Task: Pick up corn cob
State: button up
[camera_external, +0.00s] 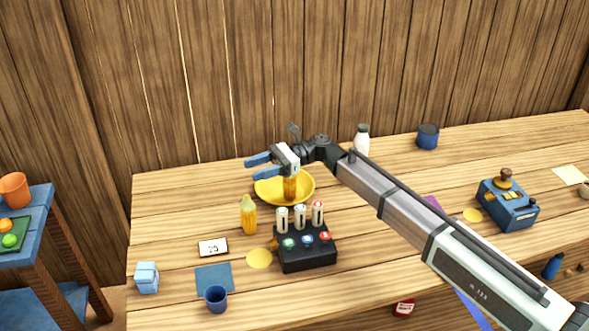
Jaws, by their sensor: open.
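A yellow upright piece with a paler, greenish top (249,215) stands on the table in front of the yellow bowl; it looks like the corn cob, but it is small in the picture. An amber upright thing (290,188) shows at the yellow bowl (307,188), partly hidden by my gripper; I cannot tell what it is. My gripper (260,167) has blue fingers that point left, spread apart with nothing between them. It is above the bowl, behind and above the yellow piece, and not touching it.
A black box (306,258) with colored buttons and several white cylinders stands right of the yellow piece. A small card (213,247), a blue mat (214,278), a blue cup (216,299) and a light-blue block (147,277) lie at front left. The back left table is clear.

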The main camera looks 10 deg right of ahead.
aim_at(246, 196)
notch_tip(246, 196, down, 7)
jog(key=s+g, duration=0.1)
jog(key=shift+s+x, duration=0.2)
jog(key=shift+x, duration=2.2)
jog(key=shift+d+f, duration=0.1)
jog(key=shift+d, duration=0.05)
jog(key=shift+c, duration=0.3)
grip_shut()
